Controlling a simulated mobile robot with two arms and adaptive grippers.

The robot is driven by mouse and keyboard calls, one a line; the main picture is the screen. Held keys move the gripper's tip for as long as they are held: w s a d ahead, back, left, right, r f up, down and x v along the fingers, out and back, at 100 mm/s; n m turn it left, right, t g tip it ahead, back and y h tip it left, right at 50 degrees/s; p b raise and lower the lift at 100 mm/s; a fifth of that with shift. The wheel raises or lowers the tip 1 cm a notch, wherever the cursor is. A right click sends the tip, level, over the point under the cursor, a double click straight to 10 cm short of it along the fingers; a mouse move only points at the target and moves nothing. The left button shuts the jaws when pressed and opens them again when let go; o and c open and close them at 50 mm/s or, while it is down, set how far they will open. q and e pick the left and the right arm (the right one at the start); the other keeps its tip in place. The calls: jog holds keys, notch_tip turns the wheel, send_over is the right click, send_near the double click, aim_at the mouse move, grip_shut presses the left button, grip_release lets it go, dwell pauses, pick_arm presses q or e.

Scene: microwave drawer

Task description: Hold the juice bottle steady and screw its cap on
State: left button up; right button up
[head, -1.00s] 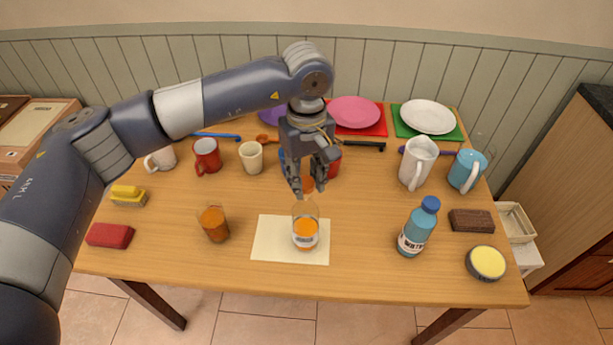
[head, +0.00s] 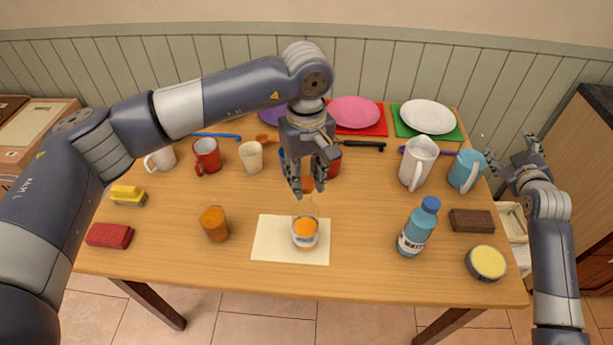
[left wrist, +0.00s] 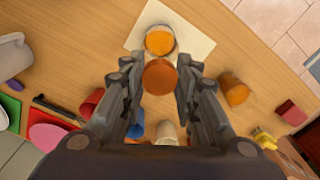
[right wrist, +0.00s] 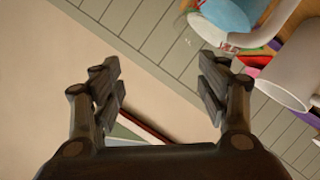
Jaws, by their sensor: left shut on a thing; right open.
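The clear juice bottle (head: 305,234), with orange juice in it, stands upright and open on a cream paper sheet (head: 270,243). My left gripper (head: 307,186) is shut on the round orange cap (left wrist: 160,77) and holds it above the bottle. The bottle also shows in the left wrist view (left wrist: 160,41), just beyond the cap. Cap and bottle mouth look apart in the head view. My right gripper (head: 509,153) is open and empty, past the table's right end near the blue mug.
A glass of orange drink (head: 214,224) stands left of the sheet. A blue water bottle (head: 417,228), brown block (head: 472,220) and yellow-topped tin (head: 486,263) are to the right. A white pitcher (head: 418,160) and blue mug (head: 466,170) stand behind them. Table between sheet and water bottle is clear.

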jog(key=a+r+t+y, duration=0.15)
jog(key=a+r, duration=0.25)
jog(key=a, duration=0.4)
jog(key=w+a+r+n+t+y, duration=0.1)
jog(key=a+r+y, duration=0.2)
jog(key=a, duration=0.5)
jog(key=a+r+t+y, duration=0.15)
jog(key=a+r, duration=0.25)
jog(key=a, duration=0.4)
jog(key=s+a+f+n+g+y, duration=0.1)
jog(key=s+a+f+y, duration=0.15)
jog(key=a, duration=0.45)
jog(key=n+g+y, duration=0.6)
jog(key=g, duration=0.8)
send_near(309, 235)
jog(key=w+f, duration=0.2)
jog(key=f, duration=0.1)
jog(key=w+f, duration=0.1)
jog(key=shift+a+f, duration=0.1)
jog(key=shift+f, duration=0.2)
jog(key=shift+s+a+f, duration=0.1)
jog(key=shift+s+f, duration=0.05)
jog(key=x, duration=0.9)
jog(key=shift+a+f, duration=0.15)
jog(key=shift+a, duration=0.1)
